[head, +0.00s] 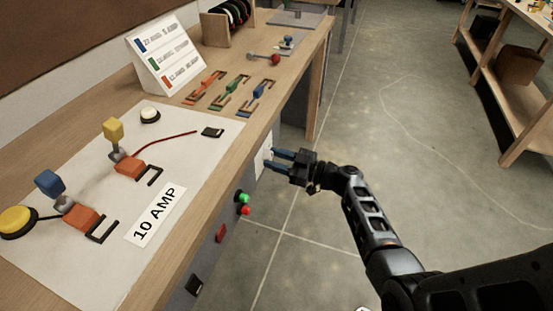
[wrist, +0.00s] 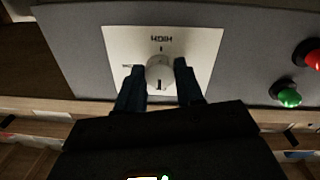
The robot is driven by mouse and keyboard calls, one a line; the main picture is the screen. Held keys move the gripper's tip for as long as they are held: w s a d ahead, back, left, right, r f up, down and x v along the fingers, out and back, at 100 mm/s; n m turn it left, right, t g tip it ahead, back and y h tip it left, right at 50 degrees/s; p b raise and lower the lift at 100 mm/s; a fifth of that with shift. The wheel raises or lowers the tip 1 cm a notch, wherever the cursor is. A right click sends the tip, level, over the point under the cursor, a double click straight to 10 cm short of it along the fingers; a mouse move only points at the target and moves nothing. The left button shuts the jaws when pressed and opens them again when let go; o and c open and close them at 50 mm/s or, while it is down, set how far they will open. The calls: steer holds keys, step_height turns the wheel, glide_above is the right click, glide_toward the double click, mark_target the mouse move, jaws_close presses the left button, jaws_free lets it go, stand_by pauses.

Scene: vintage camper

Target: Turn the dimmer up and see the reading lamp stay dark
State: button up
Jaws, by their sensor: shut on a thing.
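A pale round dimmer knob (wrist: 158,73) sits on a white plate (wrist: 120,42) on the grey front panel below the bench top. The plate reads HIGH, upside down in the wrist view, and the knob has a dark pointer line. My gripper (head: 272,159) is shut on the knob, with one dark finger on each side of it. In the head view the plate (head: 263,154) shows at the panel, and the knob is hidden by the fingers. I cannot make out a reading lamp in either view.
A green button (head: 243,197) and a red one (head: 246,210) stick out beside the plate. A red switch (head: 221,232) is lower on the panel. The floor (head: 400,110) to the right is clear.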

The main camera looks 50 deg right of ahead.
steer(key=c, duration=0.3)
